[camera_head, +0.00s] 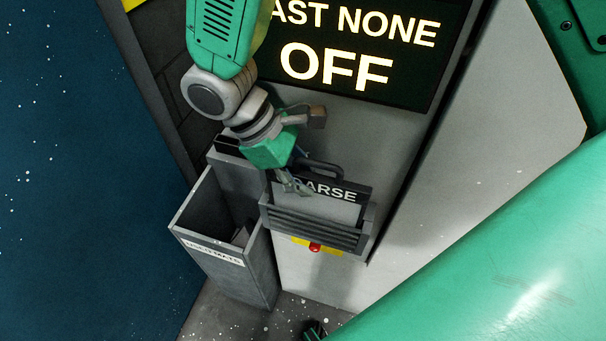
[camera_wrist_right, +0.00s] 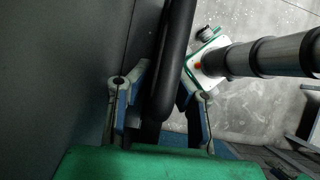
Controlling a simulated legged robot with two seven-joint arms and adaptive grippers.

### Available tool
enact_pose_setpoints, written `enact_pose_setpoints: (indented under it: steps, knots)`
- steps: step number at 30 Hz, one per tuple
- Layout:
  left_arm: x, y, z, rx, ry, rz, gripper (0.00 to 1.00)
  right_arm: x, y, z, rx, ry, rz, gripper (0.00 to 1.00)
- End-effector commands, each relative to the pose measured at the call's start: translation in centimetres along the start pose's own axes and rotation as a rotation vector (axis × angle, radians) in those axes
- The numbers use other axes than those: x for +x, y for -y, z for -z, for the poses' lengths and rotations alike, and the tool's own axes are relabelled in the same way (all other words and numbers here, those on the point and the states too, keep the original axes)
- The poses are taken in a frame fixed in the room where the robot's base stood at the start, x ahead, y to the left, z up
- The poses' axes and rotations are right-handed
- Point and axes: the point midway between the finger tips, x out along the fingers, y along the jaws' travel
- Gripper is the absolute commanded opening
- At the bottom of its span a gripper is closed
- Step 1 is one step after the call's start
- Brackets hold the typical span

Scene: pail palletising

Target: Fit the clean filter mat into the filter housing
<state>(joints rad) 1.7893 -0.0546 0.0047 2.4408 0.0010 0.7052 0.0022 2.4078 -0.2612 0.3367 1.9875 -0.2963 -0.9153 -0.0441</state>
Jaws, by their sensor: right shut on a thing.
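The filter mat (camera_head: 335,208) is a grey panel with a dark top strip, lettering ending in "ARSE" and a dark loop handle (camera_head: 325,168). It stands at the slatted grey filter housing (camera_head: 315,232); its lower part is hidden behind the slats and its top shows above them. I cannot tell how deep it sits. My right gripper (camera_head: 292,183) is at the handle's left side. In the right wrist view, its fingers (camera_wrist_right: 162,105) are shut on the black handle bar (camera_wrist_right: 175,55). My left gripper is not in view.
A grey open bin (camera_head: 240,275) with a white label stands left of the housing, with something dark and pale inside. A lit sign reading "OFF" (camera_head: 336,67) is above. A red button (camera_head: 315,247) on yellow sits below the housing. Speckled floor (camera_head: 220,318) shows in front.

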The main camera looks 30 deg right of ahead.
Motion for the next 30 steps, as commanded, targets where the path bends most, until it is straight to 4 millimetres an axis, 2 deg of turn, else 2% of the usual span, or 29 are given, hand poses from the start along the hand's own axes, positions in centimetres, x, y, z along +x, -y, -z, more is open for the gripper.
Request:
enact_pose_setpoints:
  steps: [20,21,23,30]
  knots:
    - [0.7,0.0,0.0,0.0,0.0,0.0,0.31,1.5,0.1,0.9,0.001,0.0,0.0,0.0]
    - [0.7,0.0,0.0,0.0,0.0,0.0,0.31,1.5,0.1,0.9,0.001,0.0,0.0,0.21]
    - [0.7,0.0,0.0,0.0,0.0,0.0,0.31,1.4,0.1,0.9,0.001,0.0,0.0,0.39]
    - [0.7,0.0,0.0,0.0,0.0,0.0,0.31,1.4,0.1,0.9,0.0,-0.001,0.0,0.39]
